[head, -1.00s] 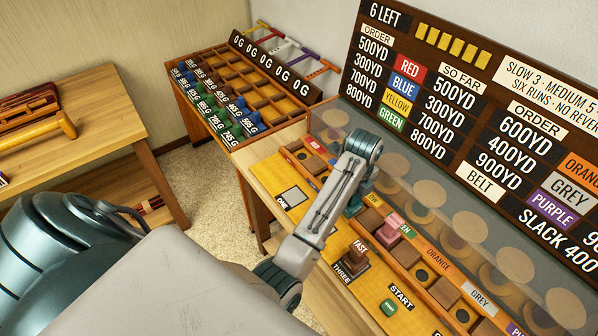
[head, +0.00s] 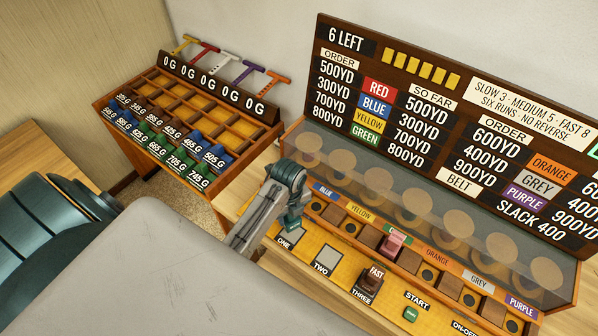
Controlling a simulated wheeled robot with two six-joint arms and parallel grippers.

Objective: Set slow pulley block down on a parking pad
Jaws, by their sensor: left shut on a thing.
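My left gripper (head: 290,222) points down just behind pad ONE, near the blue end of the slot row. It is shut; its own fingers and wrist hide what it holds, so the slow pulley block cannot be made out clearly. Parking pad ONE (head: 291,236) is partly covered by my arm and looks bare. The brown FAST block (head: 370,281) stands on pad THREE. A pink block (head: 395,241) sits in the slot row by the green label. My right gripper is not in view.
A clear screen (head: 420,215) with round discs behind it rises behind the slot row. The green START button (head: 411,314) is right of pad THREE. A partitioned rack (head: 200,115) of weights stands at the left. An order board (head: 440,120) is at the back.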

